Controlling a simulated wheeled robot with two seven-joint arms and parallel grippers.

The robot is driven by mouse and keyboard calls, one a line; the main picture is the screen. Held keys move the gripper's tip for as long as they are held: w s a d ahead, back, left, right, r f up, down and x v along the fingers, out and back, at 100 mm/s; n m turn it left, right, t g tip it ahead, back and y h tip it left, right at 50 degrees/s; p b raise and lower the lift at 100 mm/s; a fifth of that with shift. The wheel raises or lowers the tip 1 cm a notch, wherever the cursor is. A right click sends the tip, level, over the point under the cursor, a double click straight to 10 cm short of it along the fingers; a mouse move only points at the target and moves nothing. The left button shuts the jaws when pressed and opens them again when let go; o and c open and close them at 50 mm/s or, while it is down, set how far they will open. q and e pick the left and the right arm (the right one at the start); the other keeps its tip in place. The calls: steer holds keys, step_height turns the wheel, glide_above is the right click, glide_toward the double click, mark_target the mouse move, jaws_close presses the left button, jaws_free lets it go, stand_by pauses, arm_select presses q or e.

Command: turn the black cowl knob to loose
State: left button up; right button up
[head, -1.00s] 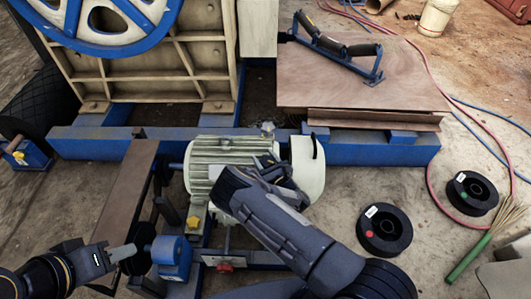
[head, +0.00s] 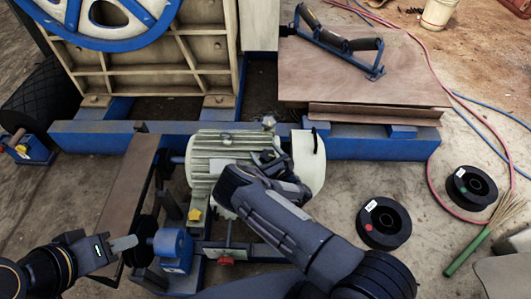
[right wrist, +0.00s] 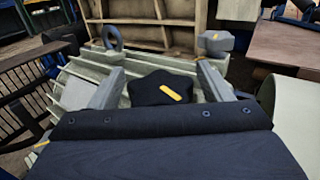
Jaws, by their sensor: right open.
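The black cowl knob (right wrist: 150,92) shows in the right wrist view, dark and lobed with a yellow mark slanting down to the right. My right gripper (right wrist: 160,74) is open, with one grey finger on each side of the knob and a visible gap on both sides. In the head view my right gripper (head: 272,160) is at the right part of the ribbed motor (head: 208,158), beside its pale cowl (head: 308,165); the knob is hidden there by my arm. My left gripper (head: 124,243) is at the lower left, near a blue block; its opening is unclear.
A blue frame (head: 370,148) runs behind the motor. A lifting eye (right wrist: 112,38) and a grey bolt head (right wrist: 214,42) stand just beyond my right fingers. Black spools (head: 384,223) lie on the floor at the right. A brown board (head: 365,85) lies behind.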

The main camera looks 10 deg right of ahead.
steer(key=p+v, duration=0.1)
steer(key=v, duration=0.7)
steer(key=shift+p, duration=0.4)
steer(key=shift+w+d, duration=0.1)
steer(key=shift+w, duration=0.05)
